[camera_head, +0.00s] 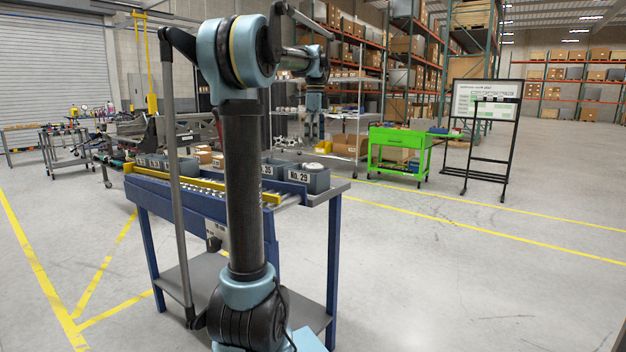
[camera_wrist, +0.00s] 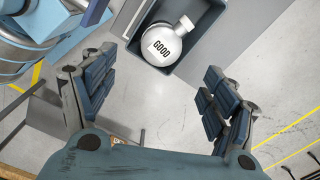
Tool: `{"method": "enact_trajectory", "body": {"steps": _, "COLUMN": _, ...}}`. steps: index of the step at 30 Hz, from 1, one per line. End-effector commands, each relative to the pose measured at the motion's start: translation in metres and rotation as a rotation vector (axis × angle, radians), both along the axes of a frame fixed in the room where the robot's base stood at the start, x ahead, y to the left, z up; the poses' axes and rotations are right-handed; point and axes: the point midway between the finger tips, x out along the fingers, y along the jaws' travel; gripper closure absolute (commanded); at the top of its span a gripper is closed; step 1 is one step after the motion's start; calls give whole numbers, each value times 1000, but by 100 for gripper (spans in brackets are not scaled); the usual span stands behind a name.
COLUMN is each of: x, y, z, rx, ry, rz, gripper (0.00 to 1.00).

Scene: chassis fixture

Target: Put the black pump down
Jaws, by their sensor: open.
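My gripper (camera_wrist: 160,68) is open in the wrist view, its fingers wide apart with nothing between them. Beyond the fingertips, a round silver-white part (camera_wrist: 160,44) marked "GOOD" lies in a dark grey bin (camera_wrist: 205,22). In the head view, a pale round thing (camera_head: 316,168) shows in the bin marked No. 29 (camera_head: 318,182), at the bench's right end. I cannot make out a black pump in either view.
The blue bench (camera_head: 334,230) holds a row of grey bins along a yellow-edged roller track (camera_head: 200,184). A lower shelf (camera_head: 205,285) is beneath. A green cart (camera_head: 400,155) and a board stand behind to the right. The floor at right is clear.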

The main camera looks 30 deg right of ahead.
Motion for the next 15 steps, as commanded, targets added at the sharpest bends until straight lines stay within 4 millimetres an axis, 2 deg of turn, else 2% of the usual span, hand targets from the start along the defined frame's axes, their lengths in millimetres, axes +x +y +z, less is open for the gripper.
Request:
{"method": "enact_trajectory", "body": {"steps": 3, "x": 0, "y": 1, "z": -19, "rx": 0, "ry": 0, "rz": 1, "gripper": 21}}
{"method": "enact_trajectory", "body": {"steps": 6, "x": 0, "y": 1, "z": -30, "rx": 0, "ry": 0, "rz": 2, "gripper": 21}}
{"method": "enact_trajectory", "body": {"steps": 15, "x": 1, "y": 0, "z": -50, "rx": 0, "ry": 0, "rz": 2, "gripper": 21}}
